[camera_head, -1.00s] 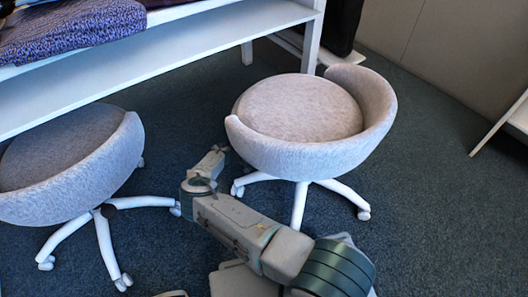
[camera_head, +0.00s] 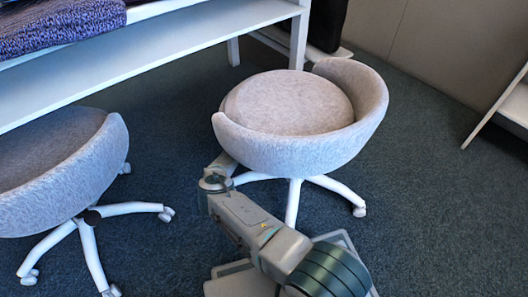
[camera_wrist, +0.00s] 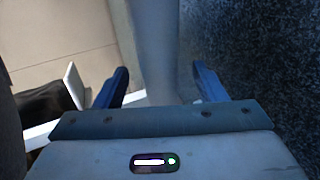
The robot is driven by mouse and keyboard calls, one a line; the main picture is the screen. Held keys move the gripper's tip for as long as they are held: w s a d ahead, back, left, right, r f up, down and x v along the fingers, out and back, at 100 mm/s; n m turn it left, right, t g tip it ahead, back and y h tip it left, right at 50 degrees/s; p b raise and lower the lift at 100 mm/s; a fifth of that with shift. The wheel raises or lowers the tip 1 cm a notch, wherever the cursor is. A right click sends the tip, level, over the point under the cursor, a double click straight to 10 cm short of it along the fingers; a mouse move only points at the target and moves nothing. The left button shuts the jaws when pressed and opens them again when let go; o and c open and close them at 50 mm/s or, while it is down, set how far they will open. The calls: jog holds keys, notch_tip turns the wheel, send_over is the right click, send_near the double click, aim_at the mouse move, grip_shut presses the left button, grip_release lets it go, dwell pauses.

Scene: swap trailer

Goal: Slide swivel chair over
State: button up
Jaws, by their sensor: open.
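Two grey felt swivel chairs with white star bases stand on the carpet in the head view. The right chair (camera_head: 310,152) has its curved back toward the right. The left chair (camera_head: 65,185) is partly cut off by the left edge. My arm reaches to the lower left side of the right chair's seat shell, and my gripper's fingers are hidden there. In the wrist view my gripper (camera_wrist: 160,68) is open, its two blue fingers apart. A pale upright bar (camera_wrist: 158,40) shows between or just beyond the fingers; I cannot tell whether it is a chair part or whether they touch it.
A white table (camera_head: 190,45) with a purple knitted cloth (camera_head: 60,25) on it stands behind the chairs. A white-edged shelf (camera_head: 515,105) is at the right. A black item (camera_head: 327,22) stands at the back. Carpet is clear right of the right chair.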

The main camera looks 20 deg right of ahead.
jog(key=shift+x, duration=1.1)
grip_shut()
jog(key=shift+a, duration=0.15)
